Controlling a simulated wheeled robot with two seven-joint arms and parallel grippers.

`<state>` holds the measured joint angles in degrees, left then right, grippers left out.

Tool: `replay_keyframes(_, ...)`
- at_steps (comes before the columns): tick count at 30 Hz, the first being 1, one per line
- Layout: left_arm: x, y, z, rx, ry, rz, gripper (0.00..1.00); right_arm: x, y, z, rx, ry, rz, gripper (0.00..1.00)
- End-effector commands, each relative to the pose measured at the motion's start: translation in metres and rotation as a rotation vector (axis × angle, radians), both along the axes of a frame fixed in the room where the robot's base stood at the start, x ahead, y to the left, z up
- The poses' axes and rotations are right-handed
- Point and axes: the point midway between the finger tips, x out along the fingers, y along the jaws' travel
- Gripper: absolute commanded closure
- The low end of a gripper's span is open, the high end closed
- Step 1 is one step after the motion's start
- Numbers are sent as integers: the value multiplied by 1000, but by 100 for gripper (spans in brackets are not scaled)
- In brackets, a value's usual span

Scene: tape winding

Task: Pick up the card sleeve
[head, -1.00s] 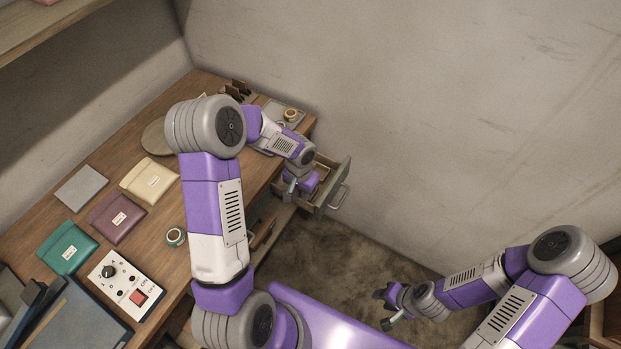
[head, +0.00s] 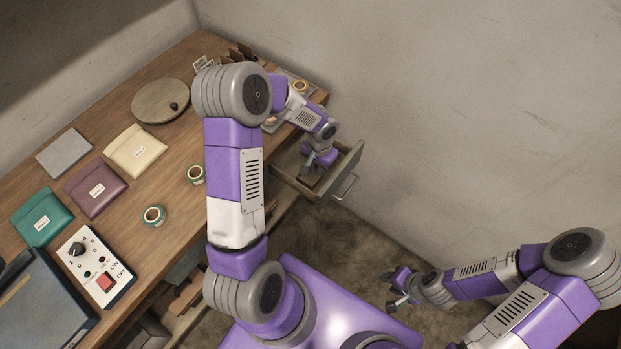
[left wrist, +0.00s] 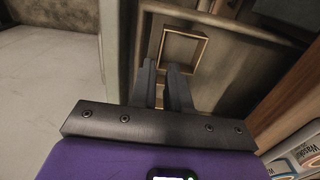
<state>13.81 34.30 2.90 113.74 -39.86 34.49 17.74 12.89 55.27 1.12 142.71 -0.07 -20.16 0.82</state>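Three labelled flat sleeves lie in a row on the bench in the head view: teal (head: 42,218), purple (head: 95,188) and cream (head: 136,150). I cannot tell which, if any, is the card sleeve. My left gripper (head: 312,174) is at the open drawer (head: 346,170), far to the right of the sleeves. In the left wrist view its two fingers (left wrist: 164,75) stand slightly apart with nothing visible between them. A hollow tan rectangular frame (left wrist: 186,32) shows beyond the tips; what it is is unclear. My right gripper (head: 398,289) is open and empty over the floor.
Tape rolls (head: 154,215) (head: 196,174), a round board (head: 161,101), a grey slab (head: 64,152) and a control box (head: 96,266) are on the bench (head: 128,242). Printed boxes (left wrist: 300,155) show at the left wrist view's right edge. Floor right of the bench is clear.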

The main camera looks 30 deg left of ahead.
Motion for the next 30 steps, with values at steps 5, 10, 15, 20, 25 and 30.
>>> replay_keyframes(5,-1,0,-21,-1,3,0,84,0,0,-5,0,-1,0,62)
replay_keyframes(10,-3,1,-47,-1,3,0,84,0,0,-11,0,-1,0,62)
replay_keyframes(15,-2,1,-66,-1,1,0,84,0,0,-15,0,-1,0,62)
replay_keyframes(20,-2,1,-68,-1,0,1,84,0,0,-15,0,-1,0,62)
replay_keyframes(25,-2,1,-67,0,0,1,93,0,0,-15,0,-1,0,62)
replay_keyframes(30,-2,1,-67,0,0,1,100,0,0,-15,0,-1,0,62)
